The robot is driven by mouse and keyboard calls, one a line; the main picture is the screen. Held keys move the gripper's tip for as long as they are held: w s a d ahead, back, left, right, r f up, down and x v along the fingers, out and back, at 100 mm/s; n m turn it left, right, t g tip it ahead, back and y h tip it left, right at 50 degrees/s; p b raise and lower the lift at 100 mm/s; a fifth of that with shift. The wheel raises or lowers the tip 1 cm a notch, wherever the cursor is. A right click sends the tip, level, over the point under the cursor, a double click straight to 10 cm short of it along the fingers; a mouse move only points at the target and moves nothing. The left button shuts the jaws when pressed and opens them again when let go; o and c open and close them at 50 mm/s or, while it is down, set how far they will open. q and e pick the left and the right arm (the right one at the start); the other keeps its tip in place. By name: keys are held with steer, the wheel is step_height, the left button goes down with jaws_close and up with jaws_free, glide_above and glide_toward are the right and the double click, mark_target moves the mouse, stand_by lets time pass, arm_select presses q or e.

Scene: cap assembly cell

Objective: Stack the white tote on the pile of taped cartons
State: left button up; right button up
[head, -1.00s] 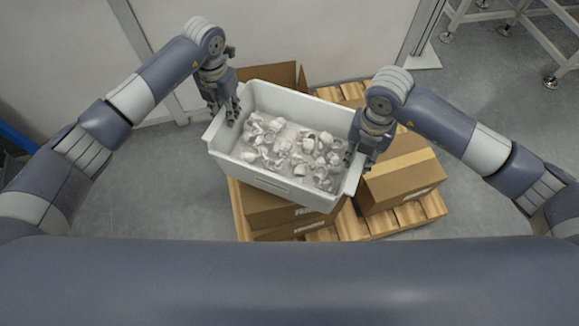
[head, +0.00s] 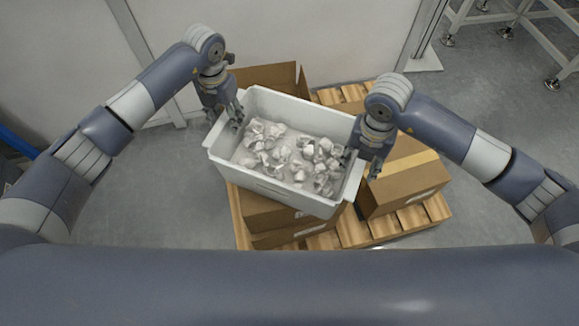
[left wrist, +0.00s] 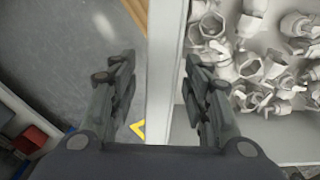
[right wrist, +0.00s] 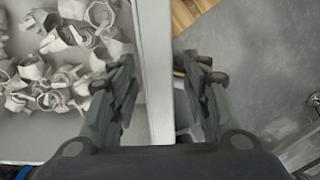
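The white tote (head: 270,184), full of loose white fittings (head: 290,158), sits slightly askew over brown cartons (head: 262,218). It appears to rest on them, but the contact is mostly hidden beneath it. My left gripper (head: 228,118) is at the tote's left end wall, with its fingers apart on either side of it. The left wrist view shows the wall (left wrist: 163,85) between the spread fingers. My right gripper (head: 362,168) straddles the right end wall in the same way. The right wrist view shows that wall (right wrist: 155,70) between its open fingers.
A wooden pallet (head: 352,232) lies under the cartons. A taped carton (head: 405,185) stands to the right, and carton flaps (head: 268,77) rise behind the tote. A white panel (head: 290,40) closes off the back. Grey floor (head: 500,225) is clear at the right.

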arm_select(q)
steer(key=shift+d, duration=0.1)
steer(key=shift+r, duration=0.2)
arm_select(e)
steer(key=shift+a+r, duration=0.1)
arm_select(q)
step_height(320, 180, up, 12)
steer(key=shift+f, duration=0.2)
arm_select(e)
step_height(320, 180, up, 12)
stand_by(0.8)
